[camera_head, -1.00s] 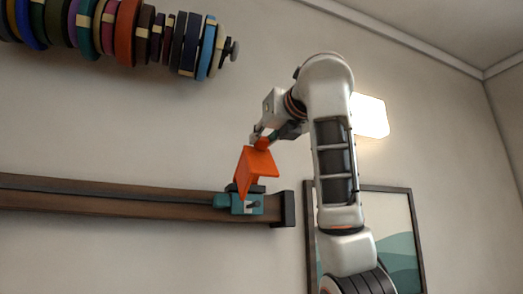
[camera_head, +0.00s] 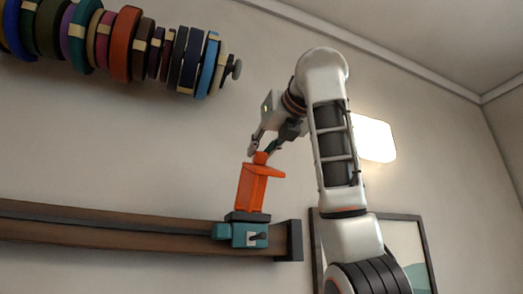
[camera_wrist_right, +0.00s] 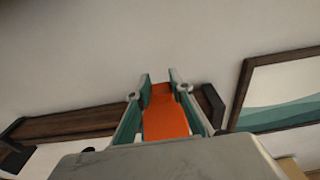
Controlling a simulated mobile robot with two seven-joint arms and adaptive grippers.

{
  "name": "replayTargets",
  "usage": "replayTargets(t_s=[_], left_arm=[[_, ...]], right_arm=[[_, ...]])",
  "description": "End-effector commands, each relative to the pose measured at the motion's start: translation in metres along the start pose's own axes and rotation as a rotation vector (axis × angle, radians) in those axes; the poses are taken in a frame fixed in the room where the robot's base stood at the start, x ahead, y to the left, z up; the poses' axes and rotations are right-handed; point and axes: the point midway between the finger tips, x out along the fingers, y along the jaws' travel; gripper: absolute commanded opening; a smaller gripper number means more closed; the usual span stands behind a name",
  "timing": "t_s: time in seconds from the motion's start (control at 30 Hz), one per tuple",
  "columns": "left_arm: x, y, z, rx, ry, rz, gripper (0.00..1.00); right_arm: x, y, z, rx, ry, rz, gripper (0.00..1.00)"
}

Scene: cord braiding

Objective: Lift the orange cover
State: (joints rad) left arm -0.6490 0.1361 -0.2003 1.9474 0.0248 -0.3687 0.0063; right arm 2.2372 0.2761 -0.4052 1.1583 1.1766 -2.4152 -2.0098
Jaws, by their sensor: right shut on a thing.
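The orange cover (camera_head: 252,190) is in the middle of the head view, standing nearly upright on or just over the dark top of a teal block (camera_head: 243,235). I cannot tell whether they touch. The block sits at the right end of a brown rail (camera_head: 120,226). My right gripper (camera_head: 262,152) comes in from the upper right and is shut on the knob at the cover's top. In the right wrist view the cover (camera_wrist_right: 165,115) lies between the two teal fingers. My left gripper is not in view.
A row of coloured rings on a rod (camera_head: 120,45) hangs on the wall at the upper left. A framed picture (camera_head: 408,245) is at the lower right, behind my right arm. A lit lamp (camera_head: 375,138) is on the wall. The wall between rings and rail is clear.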

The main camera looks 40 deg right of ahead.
Motion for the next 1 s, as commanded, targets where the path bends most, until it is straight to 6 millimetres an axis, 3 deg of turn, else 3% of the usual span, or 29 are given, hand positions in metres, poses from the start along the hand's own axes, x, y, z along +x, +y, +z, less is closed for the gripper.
replayTargets(t_s=[0.3, 0.33, 0.4, 0.77, 1.0], left_arm=[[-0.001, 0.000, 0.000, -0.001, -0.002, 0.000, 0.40], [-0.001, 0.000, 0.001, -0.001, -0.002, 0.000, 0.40], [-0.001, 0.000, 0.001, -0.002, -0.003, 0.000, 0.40], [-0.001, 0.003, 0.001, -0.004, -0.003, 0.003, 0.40], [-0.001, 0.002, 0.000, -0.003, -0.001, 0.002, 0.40]], right_arm=[[-0.002, -0.002, 0.003, 0.006, -0.005, -0.001, 0.00], [-0.002, -0.002, 0.003, 0.006, -0.005, -0.002, 0.24], [-0.001, -0.002, 0.002, 0.006, -0.004, -0.002, 0.39], [-0.001, -0.001, 0.001, 0.001, -0.001, -0.001, 0.39], [-0.026, 0.000, 0.001, 0.000, -0.004, 0.001, 0.39]])
